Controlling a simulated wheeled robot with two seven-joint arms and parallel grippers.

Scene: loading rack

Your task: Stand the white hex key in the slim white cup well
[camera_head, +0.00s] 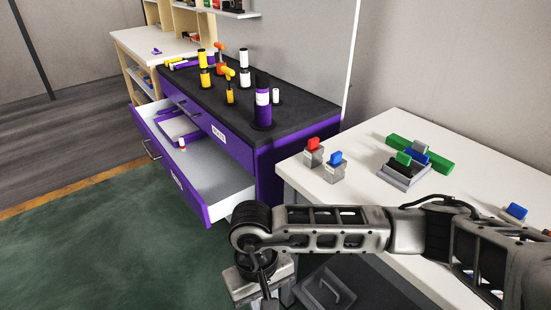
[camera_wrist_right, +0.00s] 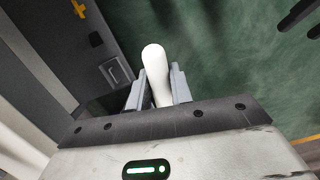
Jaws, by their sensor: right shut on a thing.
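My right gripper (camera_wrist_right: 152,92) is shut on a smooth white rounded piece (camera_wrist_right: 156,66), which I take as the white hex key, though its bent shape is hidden. In the head view my right arm reaches in from the right and its hand (camera_head: 258,284) hangs low by the bottom edge; the held piece cannot be made out there. A slim white cup (camera_head: 276,96) stands on the black bench top at its near right, well away from the hand. A wider white cup (camera_head: 245,77) stands farther back. My left gripper is not in view.
The black bench top (camera_head: 300,107) also holds a purple cylinder (camera_head: 262,108), yellow cups and orange pieces. Below it an open purple drawer (camera_head: 207,178) juts out, with a small red and white piece (camera_head: 182,144) inside. A white table (camera_head: 360,140) with coloured blocks stands right.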

